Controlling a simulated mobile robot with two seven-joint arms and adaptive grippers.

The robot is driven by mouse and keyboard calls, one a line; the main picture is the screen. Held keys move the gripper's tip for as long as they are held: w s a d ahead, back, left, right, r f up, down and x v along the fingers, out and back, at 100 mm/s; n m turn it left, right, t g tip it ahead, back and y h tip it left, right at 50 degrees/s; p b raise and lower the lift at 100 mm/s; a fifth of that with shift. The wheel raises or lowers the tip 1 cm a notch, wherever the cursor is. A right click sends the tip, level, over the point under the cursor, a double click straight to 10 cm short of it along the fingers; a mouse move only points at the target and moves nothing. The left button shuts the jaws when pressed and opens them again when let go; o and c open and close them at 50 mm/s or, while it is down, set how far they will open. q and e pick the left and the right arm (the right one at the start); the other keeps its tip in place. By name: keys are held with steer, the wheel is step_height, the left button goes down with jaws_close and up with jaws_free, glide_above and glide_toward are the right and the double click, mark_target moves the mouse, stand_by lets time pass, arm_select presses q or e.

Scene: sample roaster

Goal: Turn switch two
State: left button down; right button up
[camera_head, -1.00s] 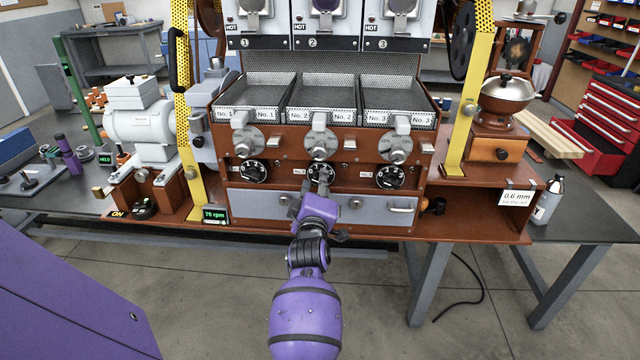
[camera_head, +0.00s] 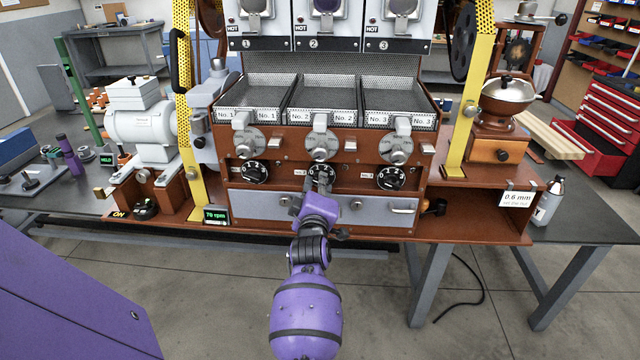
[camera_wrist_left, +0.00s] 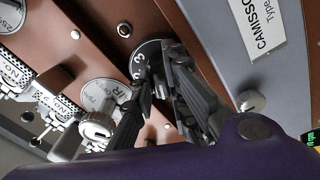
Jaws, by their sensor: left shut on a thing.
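Switch two is the middle black dial (camera_head: 322,172) on the brown front panel of the roaster, below the No. 2 tray. My left gripper (camera_head: 320,186) reaches it from the front and is shut on its knob. In the left wrist view the fingers (camera_wrist_left: 165,92) close over the dial (camera_wrist_left: 147,58), whose white numbers show at its edge. The knob itself is mostly hidden by the fingers. My right gripper is in neither view.
Similar dials sit at left (camera_head: 254,172) and right (camera_head: 391,178). Grey levers on round plates, such as the middle one (camera_head: 320,142), stick out just above. A grey drawer front (camera_head: 375,211) lies below. The floor in front is clear.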

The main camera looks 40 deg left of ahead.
arm_select(q)
steer(key=m+p, duration=0.4)
steer(key=m, duration=1.3)
steer(key=shift+m, duration=0.4)
stand_by(0.4)
steer(key=c, duration=1.7)
jaws_free()
steer(key=shift+d, duration=0.1)
